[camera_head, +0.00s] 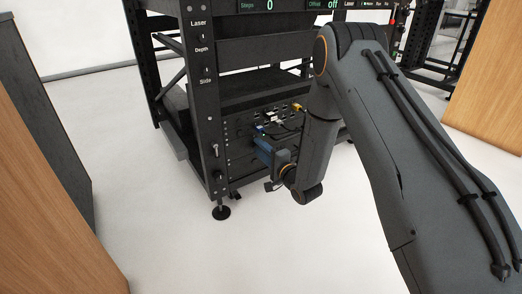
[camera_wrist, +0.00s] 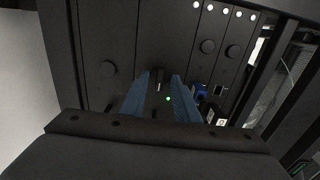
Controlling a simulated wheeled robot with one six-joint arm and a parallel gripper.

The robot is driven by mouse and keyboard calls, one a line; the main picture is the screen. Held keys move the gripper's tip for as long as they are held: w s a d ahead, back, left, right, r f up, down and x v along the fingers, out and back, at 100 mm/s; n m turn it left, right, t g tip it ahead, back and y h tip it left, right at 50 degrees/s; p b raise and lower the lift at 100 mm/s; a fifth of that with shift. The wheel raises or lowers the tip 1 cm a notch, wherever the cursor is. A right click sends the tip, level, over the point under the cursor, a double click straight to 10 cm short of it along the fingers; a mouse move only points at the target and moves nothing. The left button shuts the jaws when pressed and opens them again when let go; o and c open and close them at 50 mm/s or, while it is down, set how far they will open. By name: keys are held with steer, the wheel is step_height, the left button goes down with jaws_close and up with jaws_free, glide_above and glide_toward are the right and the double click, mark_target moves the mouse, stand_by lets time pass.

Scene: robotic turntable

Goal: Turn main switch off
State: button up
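The black equipment panel (camera_head: 240,167) sits low in the rack in the head view. In the wrist view, a small light-coloured switch lever (camera_wrist: 159,87) stands on the dark panel, with a lit green light (camera_wrist: 168,99) just beside it. I see no readable label there. My gripper (camera_wrist: 162,74) has two blue fingers, parted, one on each side of the lever and light. I cannot tell whether either finger touches the lever. In the head view my gripper (camera_head: 258,145) is at the panel front, and its fingertips and the lever are hard to make out.
Cables (camera_head: 275,122) plug into the panel. The rack post (camera_head: 204,95) is left of my gripper. Wooden panels stand at both sides; open floor lies in front.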

jaws_close()
steer(key=shift+n+p, duration=0.4)
steer(key=shift+p, duration=0.05)
steer(key=n+p, duration=0.9)
steer(key=n, duration=0.3)
steer(key=shift+s, duration=0.1)
steer(key=n+p, duration=0.3)
steer(key=n, duration=0.2)
stand_by(0.4)
